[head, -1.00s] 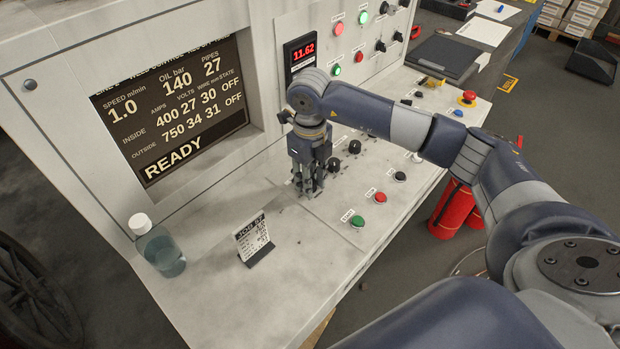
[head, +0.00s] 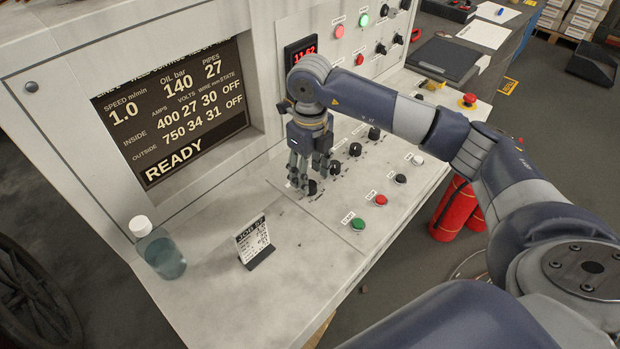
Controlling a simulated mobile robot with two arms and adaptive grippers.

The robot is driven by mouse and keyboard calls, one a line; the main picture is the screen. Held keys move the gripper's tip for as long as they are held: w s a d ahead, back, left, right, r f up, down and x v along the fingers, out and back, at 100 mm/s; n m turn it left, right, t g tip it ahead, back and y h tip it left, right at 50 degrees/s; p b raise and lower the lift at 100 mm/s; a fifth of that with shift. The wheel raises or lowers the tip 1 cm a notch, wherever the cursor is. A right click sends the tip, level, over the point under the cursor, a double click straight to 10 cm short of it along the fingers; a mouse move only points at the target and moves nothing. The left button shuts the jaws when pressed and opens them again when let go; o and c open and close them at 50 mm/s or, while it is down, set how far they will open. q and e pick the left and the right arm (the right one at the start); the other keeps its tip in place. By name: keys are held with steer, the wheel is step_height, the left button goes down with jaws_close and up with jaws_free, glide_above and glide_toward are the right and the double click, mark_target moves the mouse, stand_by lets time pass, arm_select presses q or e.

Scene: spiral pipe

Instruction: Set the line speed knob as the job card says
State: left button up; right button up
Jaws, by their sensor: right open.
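The job card (head: 254,241) stands on the grey desk at its front middle, headed "JOB"; its smaller lines are too small to read. The screen (head: 175,112) shows "SPEED m/min 1.0" and "READY". A row of black knobs runs along the sloped panel: one at the near left end (head: 312,187), then others (head: 334,166), (head: 355,149) and (head: 374,133). Their labels are not legible. My right gripper (head: 303,184) is open, pointing down just left of the nearest knob; I cannot tell whether it touches it. My left gripper is not in view.
A bottle with a white cap (head: 162,254) stands at the desk's left. Green (head: 358,224) and red (head: 381,200) buttons sit on the panel's front. A red emergency button (head: 467,101) is at the far right. Red cylinders (head: 456,211) stand on the floor beyond the desk edge.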

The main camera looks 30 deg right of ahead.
mark_target(310, 183)
step_height(310, 183, up, 9)
stand_by(0.3)
stand_by(0.4)
